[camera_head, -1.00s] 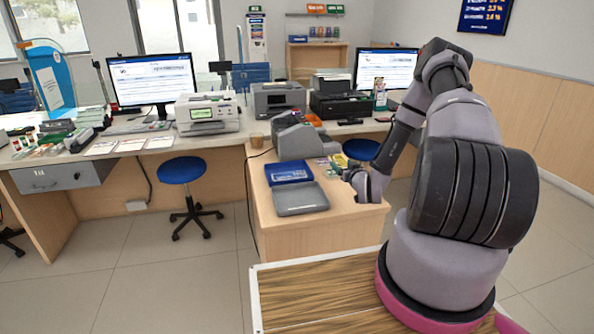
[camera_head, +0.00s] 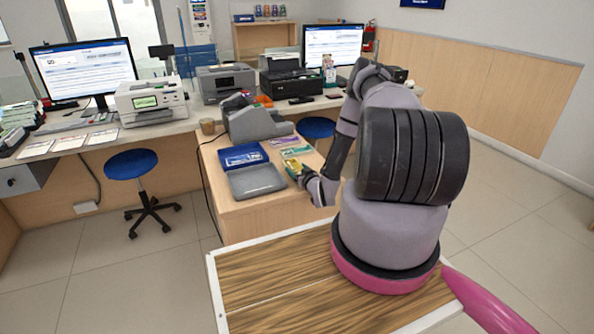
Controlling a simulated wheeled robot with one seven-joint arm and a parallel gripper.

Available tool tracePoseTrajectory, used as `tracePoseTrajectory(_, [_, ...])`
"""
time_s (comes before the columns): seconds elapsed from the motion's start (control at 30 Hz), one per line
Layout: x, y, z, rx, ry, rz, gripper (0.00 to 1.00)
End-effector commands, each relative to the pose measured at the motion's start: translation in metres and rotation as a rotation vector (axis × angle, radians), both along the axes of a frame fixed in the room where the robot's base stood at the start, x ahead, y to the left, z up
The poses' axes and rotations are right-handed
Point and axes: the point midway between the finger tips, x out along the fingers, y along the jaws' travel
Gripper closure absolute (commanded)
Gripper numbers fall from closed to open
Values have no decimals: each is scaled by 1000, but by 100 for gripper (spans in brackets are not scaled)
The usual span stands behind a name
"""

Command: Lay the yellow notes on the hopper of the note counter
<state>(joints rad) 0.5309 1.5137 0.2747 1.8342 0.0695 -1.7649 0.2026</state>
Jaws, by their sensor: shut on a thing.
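My gripper (camera_head: 297,173) is over the right side of the wooden side counter (camera_head: 240,213), at its front. It is shut on the yellow notes (camera_head: 291,165), a small yellow patch at the fingertips, partly hidden by them. I cannot tell how high they are above the counter top. The grey note counter (camera_head: 262,125) stands at the back of the same counter, behind and left of my gripper. The notes are apart from it. Its hopper is too small to make out clearly.
An open blue and grey cash box (camera_head: 257,182) lies left of my gripper. Green notes (camera_head: 296,151) and purple notes (camera_head: 283,141) lie between my gripper and the note counter. A brown cup (camera_head: 208,127) stands at the back left. Blue stools (camera_head: 131,164) stand on the floor.

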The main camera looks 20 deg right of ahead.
Motion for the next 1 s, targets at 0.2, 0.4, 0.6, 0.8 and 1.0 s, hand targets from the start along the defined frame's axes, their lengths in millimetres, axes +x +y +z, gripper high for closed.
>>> tracePoseTrajectory(0.2, [0, 0, -3, 1, 0, -1, 89])
tracePoseTrajectory(0.4, [0, 0, -3, 0, 1, 0, 0])
tracePoseTrajectory(0.6, [0, 0, 1, 0, 1, 0, 0])
tracePoseTrajectory(0.8, [-33, -2, 4, 2, 5, -3, 0])
tracePoseTrajectory(1.0, [-76, -4, 11, 4, 4, -4, 0])
